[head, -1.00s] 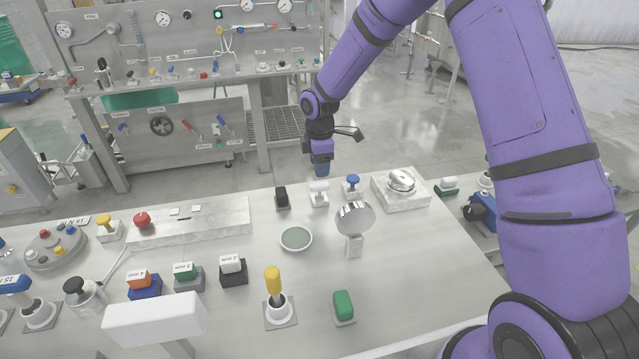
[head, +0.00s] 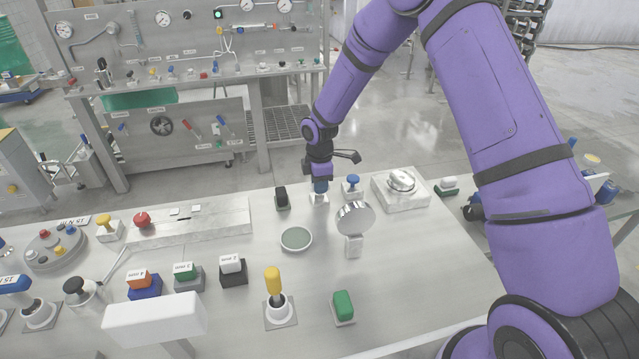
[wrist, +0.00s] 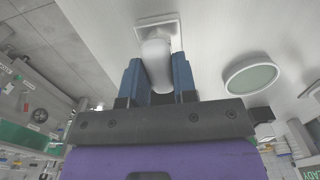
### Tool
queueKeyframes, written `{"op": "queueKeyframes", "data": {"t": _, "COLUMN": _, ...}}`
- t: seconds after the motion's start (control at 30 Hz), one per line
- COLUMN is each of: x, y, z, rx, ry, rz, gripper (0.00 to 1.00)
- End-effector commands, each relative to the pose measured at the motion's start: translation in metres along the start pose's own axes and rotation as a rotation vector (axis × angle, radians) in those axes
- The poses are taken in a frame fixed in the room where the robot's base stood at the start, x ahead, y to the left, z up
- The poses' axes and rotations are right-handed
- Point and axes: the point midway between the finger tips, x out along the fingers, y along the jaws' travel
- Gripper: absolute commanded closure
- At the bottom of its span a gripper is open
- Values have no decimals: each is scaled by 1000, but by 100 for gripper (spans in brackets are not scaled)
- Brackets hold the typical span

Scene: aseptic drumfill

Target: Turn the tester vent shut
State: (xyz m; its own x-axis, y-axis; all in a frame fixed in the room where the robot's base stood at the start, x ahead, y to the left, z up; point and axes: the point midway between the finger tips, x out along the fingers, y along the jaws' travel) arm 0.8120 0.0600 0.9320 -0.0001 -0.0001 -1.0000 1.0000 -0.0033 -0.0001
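A white upright handle on a square plate stands near the back edge of the bench; I take it to be the tester vent, though no label on it can be read. In the head view my gripper (head: 320,186) has come down over it, and only its lower part and base (head: 319,200) show. In the wrist view the white handle (wrist: 157,62) lies between my two blue fingers (wrist: 160,82). The fingers are close on both sides of it. Whether they touch or press it cannot be told.
A black-topped knob (head: 282,198) stands close on the left and a blue knob (head: 352,186) close on the right. A round mirror (head: 356,217) and a shallow green dish (head: 296,238) are in front. A white block with a metal dome (head: 400,186) is further right.

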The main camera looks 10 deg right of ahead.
Motion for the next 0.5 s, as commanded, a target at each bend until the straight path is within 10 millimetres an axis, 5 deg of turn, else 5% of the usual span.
{"op": "queueKeyframes", "data": {"t": 0.5, "x": 0, "y": 0, "z": 0, "rx": 94, "ry": 0, "rz": 1, "gripper": 97}}
